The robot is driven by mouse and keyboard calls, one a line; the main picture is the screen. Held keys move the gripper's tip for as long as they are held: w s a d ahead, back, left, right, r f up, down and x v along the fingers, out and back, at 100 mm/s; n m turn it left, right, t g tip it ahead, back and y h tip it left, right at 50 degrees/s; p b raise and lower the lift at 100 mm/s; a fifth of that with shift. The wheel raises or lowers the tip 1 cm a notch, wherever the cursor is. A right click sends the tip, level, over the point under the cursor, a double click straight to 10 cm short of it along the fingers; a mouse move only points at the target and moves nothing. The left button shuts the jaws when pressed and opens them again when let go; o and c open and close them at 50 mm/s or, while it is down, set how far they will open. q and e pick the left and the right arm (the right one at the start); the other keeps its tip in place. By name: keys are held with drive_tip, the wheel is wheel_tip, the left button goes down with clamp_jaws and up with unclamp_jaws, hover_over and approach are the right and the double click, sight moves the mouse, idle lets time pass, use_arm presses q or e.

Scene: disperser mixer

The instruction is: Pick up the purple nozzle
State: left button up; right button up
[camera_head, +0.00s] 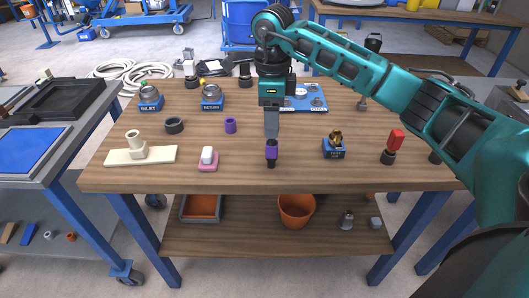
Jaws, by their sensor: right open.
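The purple nozzle (271,150) stands upright near the front middle of the wooden table, with a dark narrow part below it. My right gripper (271,134) points straight down over it, open, with its grey fingers reaching the nozzle's top. I cannot tell whether the fingers touch it, and they may hide its upper end. A short purple ring-like piece (230,126) stands apart, behind and to the left. My left gripper is not in view.
A pink block with a white top (208,159) and a cream base with a spout (140,151) stand to the left. A blue block with a brass fitting (334,146) and a red-topped piece (392,146) stand right. Bare wood surrounds the nozzle.

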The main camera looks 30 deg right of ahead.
sight(272, 154)
wheel_tip(272, 154, down, 5)
drive_tip(key=shift+f, duration=0.2)
drive_tip(key=shift+s+f, duration=0.15)
drive_tip(key=shift+f, duration=1.2)
drive_tip(key=shift+s+f, duration=0.1)
drive_tip(key=shift+f, duration=1.25)
drive_tip(key=shift+c, duration=0.2)
drive_tip(key=c, duration=1)
drive_tip(key=shift+r, duration=0.1)
